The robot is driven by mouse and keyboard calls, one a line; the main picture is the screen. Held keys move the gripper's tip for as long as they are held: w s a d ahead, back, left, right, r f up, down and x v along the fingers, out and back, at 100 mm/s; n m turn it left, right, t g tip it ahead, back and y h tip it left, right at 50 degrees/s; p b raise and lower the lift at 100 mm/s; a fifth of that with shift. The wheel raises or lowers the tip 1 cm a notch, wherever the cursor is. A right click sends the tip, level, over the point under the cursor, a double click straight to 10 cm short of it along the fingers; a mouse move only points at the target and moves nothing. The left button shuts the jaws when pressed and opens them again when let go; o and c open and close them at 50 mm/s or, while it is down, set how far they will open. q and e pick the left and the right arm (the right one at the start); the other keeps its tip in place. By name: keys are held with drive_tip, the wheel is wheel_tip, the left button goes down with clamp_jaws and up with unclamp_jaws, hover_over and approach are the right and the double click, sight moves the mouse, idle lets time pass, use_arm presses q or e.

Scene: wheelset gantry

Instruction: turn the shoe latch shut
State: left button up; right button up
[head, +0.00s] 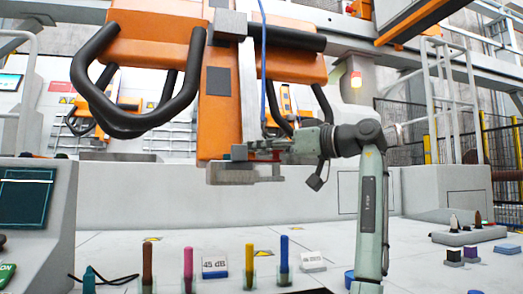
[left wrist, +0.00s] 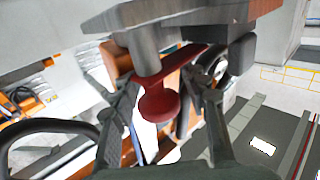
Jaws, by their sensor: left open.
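The shoe latch is a red lever with a rounded knob (left wrist: 160,103), under a grey metal plate (left wrist: 190,18) beside a grey cylindrical pin (left wrist: 144,52) in the left wrist view. In the head view a small red part of the latch (head: 239,152) shows at the foot of the orange column, above a grey block (head: 240,174). My left gripper (head: 258,149) reaches in at the latch. In the left wrist view its fingers (left wrist: 163,88) are open, one on each side of the red lever, with visible gaps beside the knob. My right gripper is out of view.
The orange column (head: 219,105) and black looped handles (head: 135,100) hang close above and left of the gripper. A blue cable (head: 264,60) runs down beside it.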

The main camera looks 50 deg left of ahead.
use_arm(q)
drive_tip(key=shift+c, duration=0.6)
clamp_jaws()
drive_tip(key=g+p, duration=0.1)
drive_tip(key=n+g+p, duration=0.1)
drive_tip(key=shift+s+n+h+p, duration=0.25)
drive_tip(key=shift+n+h+p, duration=0.05)
drive_tip(key=shift+p, duration=0.05)
drive_tip(key=shift+o, duration=0.6)
unclamp_jaws()
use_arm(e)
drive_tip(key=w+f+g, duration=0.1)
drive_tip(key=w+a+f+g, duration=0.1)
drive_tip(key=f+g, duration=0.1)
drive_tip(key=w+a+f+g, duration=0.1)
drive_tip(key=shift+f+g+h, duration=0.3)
use_arm(q)
drive_tip(key=shift+d, duration=0.1)
